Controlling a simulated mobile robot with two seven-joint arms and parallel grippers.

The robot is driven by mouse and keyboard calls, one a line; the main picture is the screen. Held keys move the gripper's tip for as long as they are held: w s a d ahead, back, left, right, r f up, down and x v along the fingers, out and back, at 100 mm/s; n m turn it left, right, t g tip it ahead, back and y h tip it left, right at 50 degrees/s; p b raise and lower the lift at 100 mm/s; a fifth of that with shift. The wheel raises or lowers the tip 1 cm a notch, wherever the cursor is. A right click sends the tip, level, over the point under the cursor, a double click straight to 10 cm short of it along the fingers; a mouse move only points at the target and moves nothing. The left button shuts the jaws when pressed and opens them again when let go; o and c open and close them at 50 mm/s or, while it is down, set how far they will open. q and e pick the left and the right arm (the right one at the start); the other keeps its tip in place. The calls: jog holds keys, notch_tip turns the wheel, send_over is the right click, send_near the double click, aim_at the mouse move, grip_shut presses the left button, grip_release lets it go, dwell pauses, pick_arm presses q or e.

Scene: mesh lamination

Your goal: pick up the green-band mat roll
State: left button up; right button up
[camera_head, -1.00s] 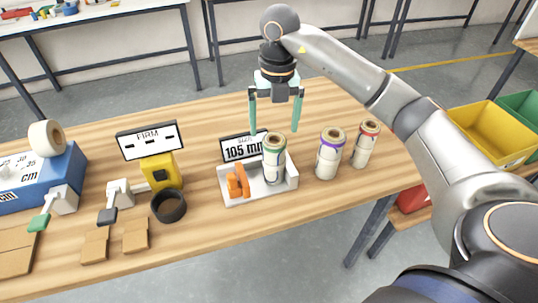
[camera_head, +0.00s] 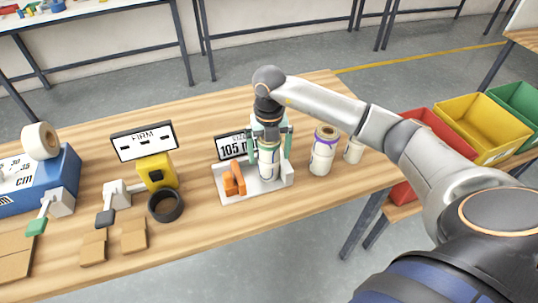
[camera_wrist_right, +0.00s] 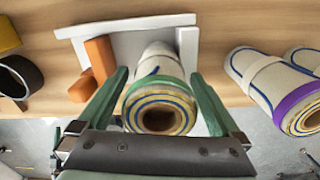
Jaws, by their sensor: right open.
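The green-band mat roll (camera_head: 268,166) stands upright in a small white tray (camera_head: 276,188) beside an orange piece. In the right wrist view its green-banded end (camera_wrist_right: 160,97) faces the camera, with a dark hollow core. My right gripper (camera_head: 270,155) is open, with one teal finger on each side of the roll. In the right wrist view the fingers (camera_wrist_right: 160,76) flank the roll; a gap shows near the right finger, and contact on the left is unclear. In the head view the gripper hides the roll's top. My left gripper is not in view.
A purple-band roll (camera_head: 322,152) stands just right of the tray, with another roll (camera_head: 353,149) beyond it, partly hidden by my arm. A display reading 105 (camera_head: 231,147) stands behind the tray. A black ring (camera_head: 165,205) and a yellow device (camera_head: 157,171) are to the left.

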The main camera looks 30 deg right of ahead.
jog(key=shift+f, duration=0.15)
grip_shut()
dwell(0.8)
